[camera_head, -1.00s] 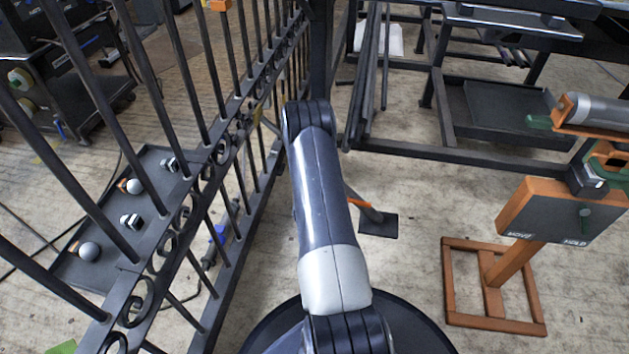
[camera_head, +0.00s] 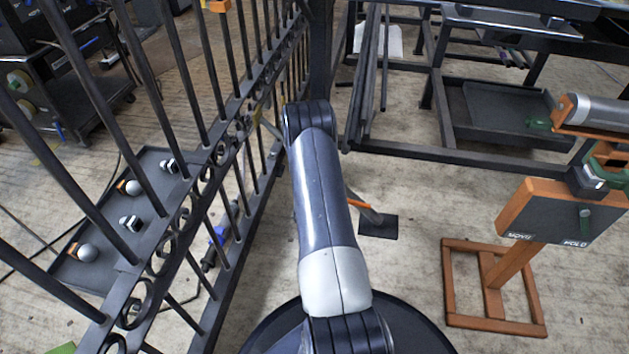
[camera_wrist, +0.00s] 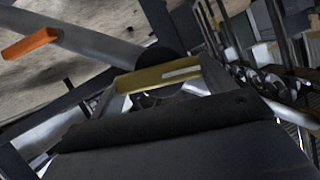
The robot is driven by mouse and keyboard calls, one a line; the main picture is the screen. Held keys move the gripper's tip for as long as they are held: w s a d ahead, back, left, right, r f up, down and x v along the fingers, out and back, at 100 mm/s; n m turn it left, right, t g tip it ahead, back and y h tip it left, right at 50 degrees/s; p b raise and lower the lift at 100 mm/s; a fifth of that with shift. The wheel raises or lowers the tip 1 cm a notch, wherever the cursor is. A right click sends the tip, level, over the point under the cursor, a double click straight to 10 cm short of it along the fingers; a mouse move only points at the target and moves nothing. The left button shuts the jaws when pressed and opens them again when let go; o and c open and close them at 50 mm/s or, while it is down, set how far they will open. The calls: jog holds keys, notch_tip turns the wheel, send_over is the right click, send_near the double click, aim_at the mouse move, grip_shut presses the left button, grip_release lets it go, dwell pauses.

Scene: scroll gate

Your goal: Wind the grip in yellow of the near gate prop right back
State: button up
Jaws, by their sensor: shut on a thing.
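The yellow grip (camera_wrist: 158,76) lies across the middle of the wrist view, with a pale stripe on its right part. My gripper (camera_wrist: 155,90) is shut on it, with grey metal fingers at either end. The dark wrist body hides what is below the grip. An orange grip (camera_wrist: 30,42) on a grey tube shows at upper left in the wrist view. An orange piece (camera_head: 359,203) and a grey tube with a dark foot plate (camera_head: 378,226) show just right of my arm.
The black barred gate (camera_head: 215,150) runs close along the left. Behind it a dark tray (camera_head: 150,215) holds balls and nuts. A wooden stand with a lettered board (camera_head: 560,225) is at right. Bare floor (camera_head: 420,190) lies between my arm and the stand.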

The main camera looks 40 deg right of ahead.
jog(key=shift+f, duration=0.15)
jog(key=shift+s+d+m+t+y+b, duration=0.1)
jog(key=shift+m+t+y+b, duration=0.4)
jog(key=shift+m+b, duration=0.65)
jog(key=m+t, duration=0.2)
jog(key=m, duration=0.1)
jog(key=shift+s+d+y, duration=0.1)
jog(key=shift+y, duration=0.2)
jog(key=m+t, duration=0.2)
jog(key=m, duration=0.1)
jog(key=shift+f+m, duration=0.2)
jog(key=shift+m, duration=0.05)
jog(key=shift+f+m+t, duration=0.1)
jog(key=shift+m+t, duration=0.6)
jog(key=shift+m, duration=0.9)
jog(key=o, duration=1)
jog(key=shift+s, duration=0.1)
